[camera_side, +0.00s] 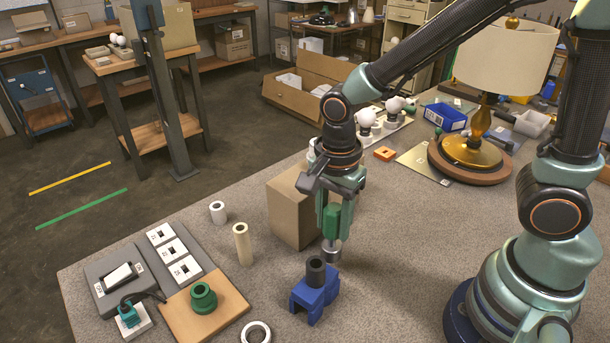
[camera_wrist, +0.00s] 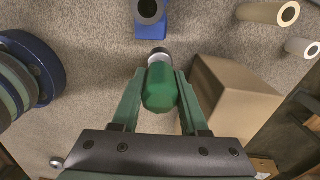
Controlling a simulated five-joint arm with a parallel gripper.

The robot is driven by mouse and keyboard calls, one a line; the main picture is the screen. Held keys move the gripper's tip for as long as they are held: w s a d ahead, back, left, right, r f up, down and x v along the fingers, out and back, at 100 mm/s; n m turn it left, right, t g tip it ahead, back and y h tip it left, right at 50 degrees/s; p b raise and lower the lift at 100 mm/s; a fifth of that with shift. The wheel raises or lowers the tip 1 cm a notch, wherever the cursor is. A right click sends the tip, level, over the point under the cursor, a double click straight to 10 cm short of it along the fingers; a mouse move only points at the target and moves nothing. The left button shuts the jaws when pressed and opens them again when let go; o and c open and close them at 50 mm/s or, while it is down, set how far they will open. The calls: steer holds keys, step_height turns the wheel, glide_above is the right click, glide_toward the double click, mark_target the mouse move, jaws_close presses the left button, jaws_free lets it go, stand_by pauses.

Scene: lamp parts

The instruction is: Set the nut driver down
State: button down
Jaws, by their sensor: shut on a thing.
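The nut driver (camera_side: 331,222) has a green handle and a metal socket end that points down. My gripper (camera_side: 331,210) is shut on its green handle and holds it upright. In the wrist view the nut driver (camera_wrist: 160,85) sits between the two green fingers of my gripper (camera_wrist: 160,90). The socket end is close to the table (camera_side: 390,250); I cannot tell whether it touches. A blue holder (camera_side: 315,298) with a dark hollow cylinder (camera_side: 316,270) on it stands just in front of the nut driver. The blue holder also shows at the top of the wrist view (camera_wrist: 150,31).
A cardboard box (camera_side: 290,212) stands close on the left of my gripper. A cream tube (camera_side: 243,245) and a white tube (camera_side: 218,212) stand further left. A wooden board with a green round part (camera_side: 203,298) lies front left. The lamp (camera_side: 480,130) stands back right.

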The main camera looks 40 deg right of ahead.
step_height(320, 180, up, 14)
steer(key=w+d+f+n, duration=0.4)
steer(key=d+f+n, duration=0.2)
steer(key=d+n, duration=0.5)
steer(key=shift+f+n, duration=0.3)
steer(key=shift+n, duration=2.3)
steer(key=shift+w, duration=0.1)
step_height(320, 180, up, 8)
steer(key=n, duration=0.2)
glide_above(333, 245)
steer(key=f, duration=2)
steer(key=shift+w+d, duration=0.2)
steer(key=shift+w, duration=0.1)
steer(key=shift+f, duration=0.1)
